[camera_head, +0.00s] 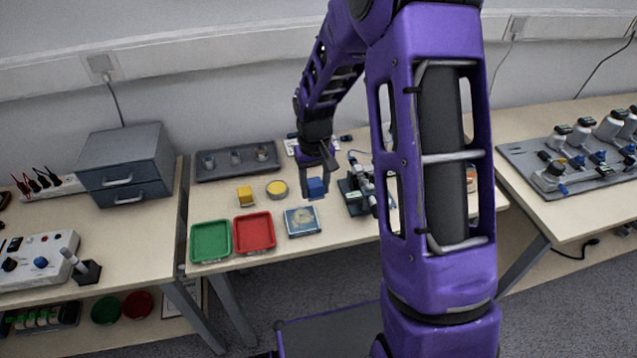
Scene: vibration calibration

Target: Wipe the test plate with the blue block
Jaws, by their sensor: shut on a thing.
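My gripper (318,176) hangs over the middle table, shut on the blue block (316,188). The block is held just behind and to the right of the test plate (302,221), a flat blue-edged square with a pale, patchy top. The block appears apart from the plate. The plate lies near the table's front edge, to the right of the red tray. My purple arm covers the right part of the table.
A green tray (210,241) and a red tray (254,233) lie left of the plate. A yellow block (244,196) and a yellow round thing (277,188) sit behind them. A dark device (354,195) stands close right of my gripper. A grey rack (237,162) is at the back.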

